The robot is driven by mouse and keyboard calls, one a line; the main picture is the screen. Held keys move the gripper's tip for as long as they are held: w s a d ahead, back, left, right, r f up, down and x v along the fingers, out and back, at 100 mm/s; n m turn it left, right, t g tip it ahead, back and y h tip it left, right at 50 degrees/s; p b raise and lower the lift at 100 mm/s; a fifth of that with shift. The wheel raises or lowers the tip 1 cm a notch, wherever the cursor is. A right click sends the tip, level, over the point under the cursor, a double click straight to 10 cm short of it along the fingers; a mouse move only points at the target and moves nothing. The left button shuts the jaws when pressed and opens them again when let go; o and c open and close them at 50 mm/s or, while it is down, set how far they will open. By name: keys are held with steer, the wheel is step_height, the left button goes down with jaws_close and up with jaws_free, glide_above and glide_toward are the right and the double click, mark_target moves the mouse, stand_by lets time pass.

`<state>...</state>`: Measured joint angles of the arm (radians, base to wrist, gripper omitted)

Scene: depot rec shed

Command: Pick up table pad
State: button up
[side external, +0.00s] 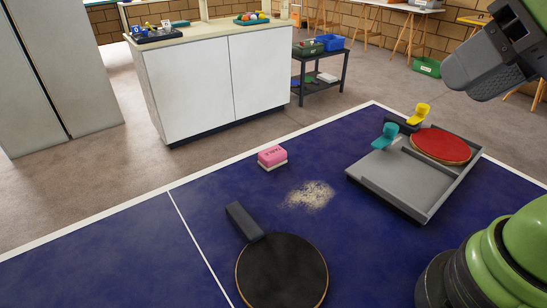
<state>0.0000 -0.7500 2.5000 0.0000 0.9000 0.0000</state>
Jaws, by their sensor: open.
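A small pink block with a pale base, which looks like the table pad (272,156), lies flat on the blue table (120,250) near its far edge. It has dark marks on its pink side and stands clear of other objects. My gripper (470,72) is in the upper right corner, raised above the table and well to the right of the pad. It is open, with nothing visible held in it, and it is partly cut off by the picture edge.
A black paddle (282,272) lies in front. At right, a grey tray (392,180) holds a red paddle (440,144), with teal (385,136) and yellow (418,113) clip-like pieces at its edge. The table's left is clear.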

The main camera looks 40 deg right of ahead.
steer(key=o, duration=1)
steer(key=shift+o, duration=0.2)
steer(key=n+g+h, duration=0.2)
steer(key=n+g, duration=0.1)
steer(key=n, duration=0.1)
glide_above(278, 156)
steer(key=s, duration=0.3)
steer(key=f, duration=2.5)
steer(key=shift+w+a, duration=0.25)
steer(key=shift+a, duration=0.05)
steer(key=shift+w+d+x, duration=0.1)
steer(key=shift+d+x, duration=0.05)
steer(key=shift+x, duration=1.25)
steer(key=shift+w+d+x, duration=0.15)
steer(key=shift+x, duration=1.3)
